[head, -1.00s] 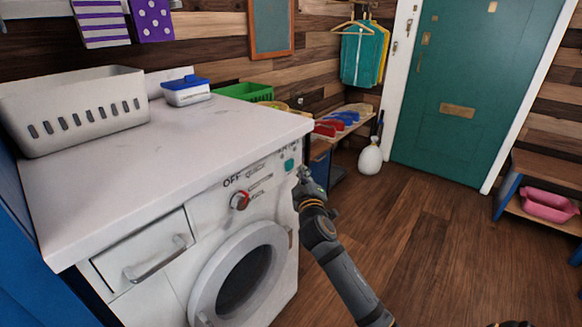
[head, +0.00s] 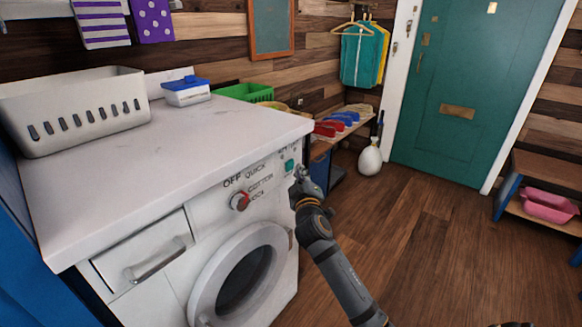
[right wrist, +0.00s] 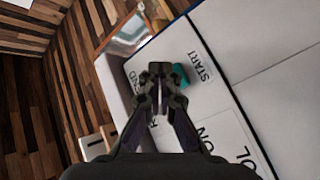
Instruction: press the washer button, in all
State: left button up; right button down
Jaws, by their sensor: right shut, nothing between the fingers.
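The white washer (head: 200,240) stands at the left with its round door facing front. Its teal button (head: 289,165) is at the right end of the control panel. A red-rimmed dial (head: 240,201) sits left of it by the word OFF. My right gripper (head: 300,172) is shut and empty, its tips just to the right of the teal button. In the right wrist view the shut fingertips (right wrist: 160,70) lie beside the button (right wrist: 180,75), near the word START, and cover part of it. I cannot tell whether they touch it. My left gripper is not clearly seen.
On the washer top are a white basket (head: 72,110) and a blue-lidded box (head: 187,91). A low bench with shoes (head: 335,124) stands beyond the washer. The wooden floor (head: 430,240) toward the green door (head: 455,90) is mostly clear.

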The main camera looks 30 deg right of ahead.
jog(key=shift+w, duration=0.15)
dwell(0.5)
jog(key=shift+w+a, duration=0.2)
jog(key=shift+w, duration=0.05)
jog(key=shift+w+a, duration=0.15)
jog(key=shift+w, duration=0.3)
dwell(0.7)
jog(key=shift+s, duration=0.15)
jog(key=shift+s+d, duration=0.35)
jog(key=shift+s, duration=0.4)
jog(key=s, duration=0.1)
jog(key=s+d, duration=0.1)
jog(key=s, duration=0.1)
jog(key=s+d, duration=0.1)
jog(key=shift+s, duration=0.3)
